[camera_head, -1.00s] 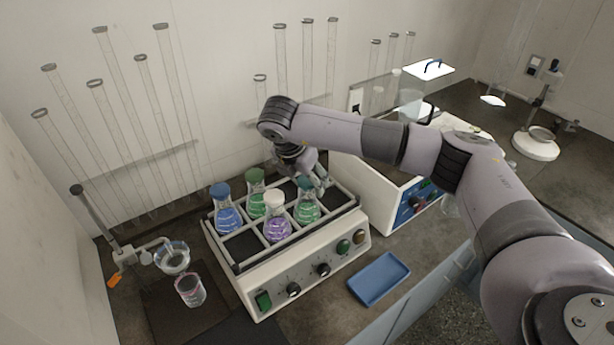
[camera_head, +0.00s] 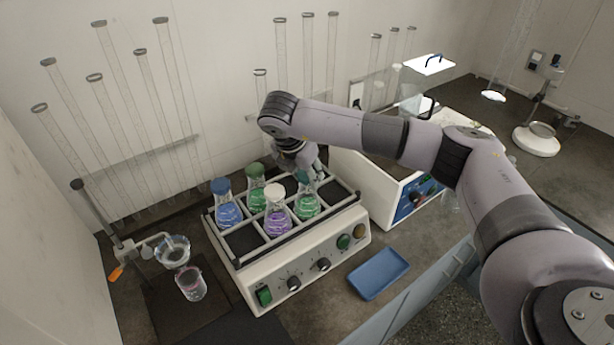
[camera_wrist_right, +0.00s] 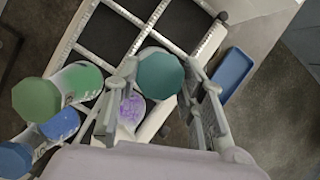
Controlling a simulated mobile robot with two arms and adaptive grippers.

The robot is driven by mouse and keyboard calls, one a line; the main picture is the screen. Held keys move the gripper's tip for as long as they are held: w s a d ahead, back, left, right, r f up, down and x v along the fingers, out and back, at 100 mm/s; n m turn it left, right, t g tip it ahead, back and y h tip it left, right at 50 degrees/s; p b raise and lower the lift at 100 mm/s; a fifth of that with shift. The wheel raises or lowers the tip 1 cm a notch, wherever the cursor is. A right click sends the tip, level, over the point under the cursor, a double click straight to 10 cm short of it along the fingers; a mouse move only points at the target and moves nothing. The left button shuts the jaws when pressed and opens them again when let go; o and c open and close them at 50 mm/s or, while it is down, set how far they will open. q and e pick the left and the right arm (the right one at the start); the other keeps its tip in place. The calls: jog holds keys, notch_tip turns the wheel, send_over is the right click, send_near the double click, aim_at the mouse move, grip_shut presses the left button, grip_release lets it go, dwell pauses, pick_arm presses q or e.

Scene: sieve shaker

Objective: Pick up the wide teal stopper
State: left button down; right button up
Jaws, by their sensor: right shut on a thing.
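The wide teal stopper (camera_wrist_right: 160,76) sits between the fingers of my right gripper (camera_wrist_right: 165,92) in the right wrist view, and the fingers are shut on it. In the head view the stopper (camera_head: 303,176) is partly covered by my right gripper (camera_head: 311,172). My left gripper is not in view.
The shaker (camera_head: 305,258) also holds flasks with a blue stopper (camera_head: 220,186), a green stopper (camera_head: 255,170) and a white stopper (camera_head: 275,191), close to my right gripper. A blue tray (camera_head: 379,274) lies at the front right. A white device (camera_head: 385,190) stands just right of the shaker.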

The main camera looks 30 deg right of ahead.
jog(key=shift+r, duration=0.55)
notch_tip(320, 180, up, 9)
jog(key=b, duration=0.4)
notch_tip(320, 180, up, 10)
send_over(305, 175)
jog(key=shift+f, duration=0.15)
